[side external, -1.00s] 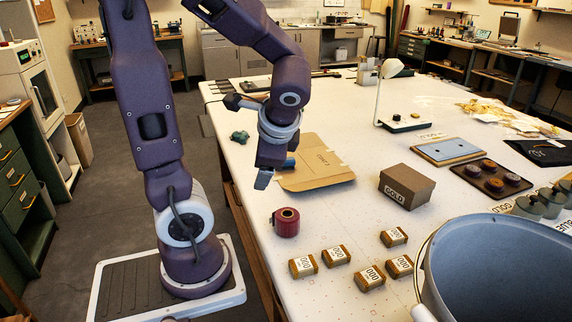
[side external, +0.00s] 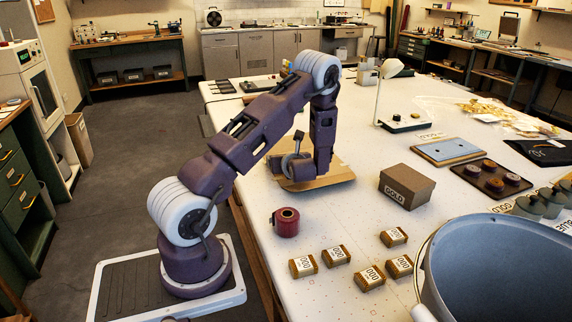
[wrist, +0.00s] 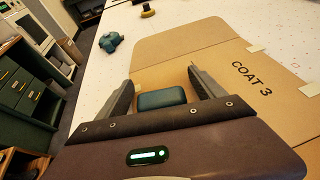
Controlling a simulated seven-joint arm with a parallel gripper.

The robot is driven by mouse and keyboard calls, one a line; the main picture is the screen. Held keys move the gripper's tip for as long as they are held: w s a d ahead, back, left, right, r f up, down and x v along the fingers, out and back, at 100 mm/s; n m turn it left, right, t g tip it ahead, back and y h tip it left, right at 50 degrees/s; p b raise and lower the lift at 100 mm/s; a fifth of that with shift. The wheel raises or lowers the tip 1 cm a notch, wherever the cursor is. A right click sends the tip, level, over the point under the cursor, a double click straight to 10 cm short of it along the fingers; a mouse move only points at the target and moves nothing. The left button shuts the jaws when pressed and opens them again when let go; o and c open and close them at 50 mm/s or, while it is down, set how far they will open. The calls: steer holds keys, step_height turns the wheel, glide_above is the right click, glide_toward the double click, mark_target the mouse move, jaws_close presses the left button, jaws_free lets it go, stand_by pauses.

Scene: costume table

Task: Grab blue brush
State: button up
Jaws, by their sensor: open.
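The blue brush appears in the wrist view as a dark teal-blue rounded block (wrist: 162,98). It is seen between the two fingers of my gripper (wrist: 161,78), over the brown cardboard sheet (wrist: 200,47) marked "COAT 3". I cannot tell how far the fingertips are above the sheet. In the side view my arm hides the brush and most of the gripper.
A red roll (side external: 286,222), several labelled brown blocks (side external: 335,256) and a GOLD box (side external: 407,187) stand nearer the side camera on the white table.

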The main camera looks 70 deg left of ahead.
steer(key=c, duration=1.4)
steer(key=shift+c, duration=0.2)
